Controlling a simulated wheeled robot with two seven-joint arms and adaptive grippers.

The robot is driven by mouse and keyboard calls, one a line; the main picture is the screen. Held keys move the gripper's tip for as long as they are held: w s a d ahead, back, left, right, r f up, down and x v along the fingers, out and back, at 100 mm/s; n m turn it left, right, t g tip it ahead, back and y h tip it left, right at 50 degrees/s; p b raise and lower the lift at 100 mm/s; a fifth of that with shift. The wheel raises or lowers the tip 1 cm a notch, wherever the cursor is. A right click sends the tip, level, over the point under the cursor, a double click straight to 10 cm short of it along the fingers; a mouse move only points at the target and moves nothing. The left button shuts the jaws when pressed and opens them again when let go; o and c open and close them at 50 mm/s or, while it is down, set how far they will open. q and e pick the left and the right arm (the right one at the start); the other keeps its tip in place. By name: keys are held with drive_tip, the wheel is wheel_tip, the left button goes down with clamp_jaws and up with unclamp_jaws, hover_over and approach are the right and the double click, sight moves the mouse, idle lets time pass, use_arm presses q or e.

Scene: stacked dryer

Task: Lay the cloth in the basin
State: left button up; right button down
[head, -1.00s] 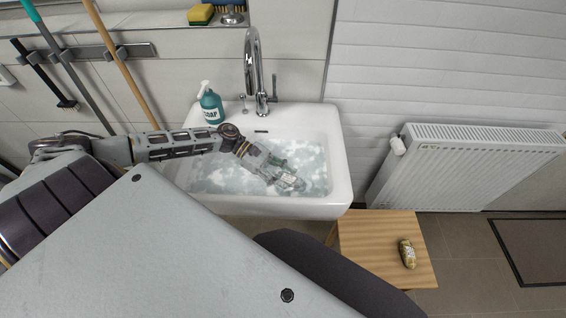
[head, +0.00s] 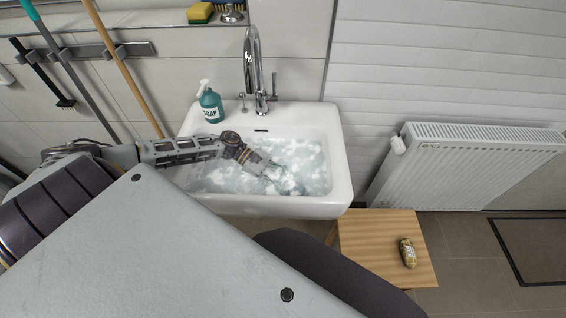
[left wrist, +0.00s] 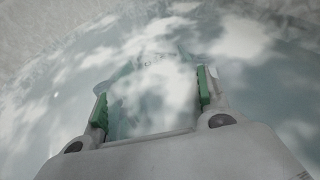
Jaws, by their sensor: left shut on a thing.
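The white basin (head: 330,197) holds cloudy, foamy water. My left gripper (head: 274,174) reaches in from the left, its fingers down in the water and partly covered by foam. In the left wrist view, the green finger pads of my left gripper (left wrist: 153,95) stand apart on either side of a pale, teal-tinged thing (left wrist: 150,88). It appears to be the cloth, held under water. Foam blurs its outline, and I cannot tell whether it touches the basin floor. My right gripper is not in view.
A chrome tap (head: 254,70) stands behind the basin, with a teal soap bottle (head: 210,106) at its back left corner. A white radiator (head: 470,165) stands farther right.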

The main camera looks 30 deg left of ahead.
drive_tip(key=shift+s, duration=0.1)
use_arm(q)
drive_tip(key=shift+f, duration=0.15)
drive_tip(key=o, duration=0.7)
drive_tip(key=shift+o, duration=1.4)
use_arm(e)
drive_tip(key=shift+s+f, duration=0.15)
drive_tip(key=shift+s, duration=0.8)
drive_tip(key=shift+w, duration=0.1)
